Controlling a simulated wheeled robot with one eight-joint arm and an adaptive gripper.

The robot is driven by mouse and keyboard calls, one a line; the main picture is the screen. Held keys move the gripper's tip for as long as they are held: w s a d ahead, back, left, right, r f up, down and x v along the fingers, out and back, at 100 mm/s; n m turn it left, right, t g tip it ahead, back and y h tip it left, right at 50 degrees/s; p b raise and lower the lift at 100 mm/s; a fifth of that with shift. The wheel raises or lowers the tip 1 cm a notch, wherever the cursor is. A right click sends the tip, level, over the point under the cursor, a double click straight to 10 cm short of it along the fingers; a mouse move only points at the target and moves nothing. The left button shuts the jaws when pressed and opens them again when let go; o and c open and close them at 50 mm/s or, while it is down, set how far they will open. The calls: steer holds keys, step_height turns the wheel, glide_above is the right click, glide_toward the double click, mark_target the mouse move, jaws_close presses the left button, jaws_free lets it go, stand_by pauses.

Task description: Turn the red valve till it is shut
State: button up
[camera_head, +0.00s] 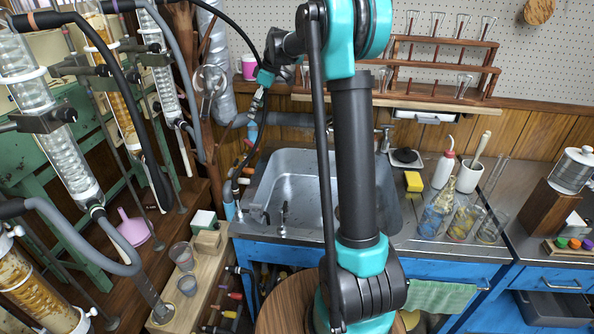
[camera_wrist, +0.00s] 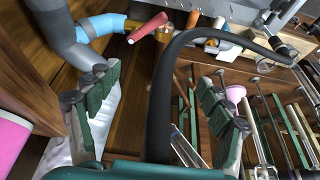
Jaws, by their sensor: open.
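The red valve handle (camera_wrist: 148,27) shows at the top of the wrist view. It is a red lever on a brass fitting (camera_wrist: 162,34), beside a light blue pipe piece (camera_wrist: 100,27). My gripper (camera_wrist: 160,95) is open, its two green-padded fingers wide apart, with nothing gripped. The handle lies beyond the fingertips, apart from them. In the head view my gripper (camera_head: 257,102) hangs left of the sink's back edge, above the light blue pipe piece (camera_head: 252,131). The handle is small and hard to make out there.
A dark hose (camera_wrist: 160,90) crosses the view between my fingers. The metal sink (camera_head: 290,190) stands right of the pipes. Glass condensers (camera_head: 45,110) and grey hoses crowd the left. A pink cup (camera_head: 248,67) stands behind my gripper. Other coloured handles (camera_head: 235,295) sit below the sink.

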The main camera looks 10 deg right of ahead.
steer(key=s+d+f+m+h, duration=0.1)
steer(key=s+d+f+m, duration=0.2)
steer(key=s, duration=0.6)
steer(key=s+d+f+m+t, duration=0.1)
steer(key=s+d+f+m, duration=0.2)
steer(key=s, duration=0.5)
steer(key=s+d+f+m+t+h, duration=0.1)
steer(key=s+d+f+m, duration=0.2)
steer(key=s, duration=0.6)
steer(key=shift+s+d+f+h, duration=0.15)
steer(key=shift+s+f+h, duration=0.2)
steer(key=shift+f, duration=0.3)
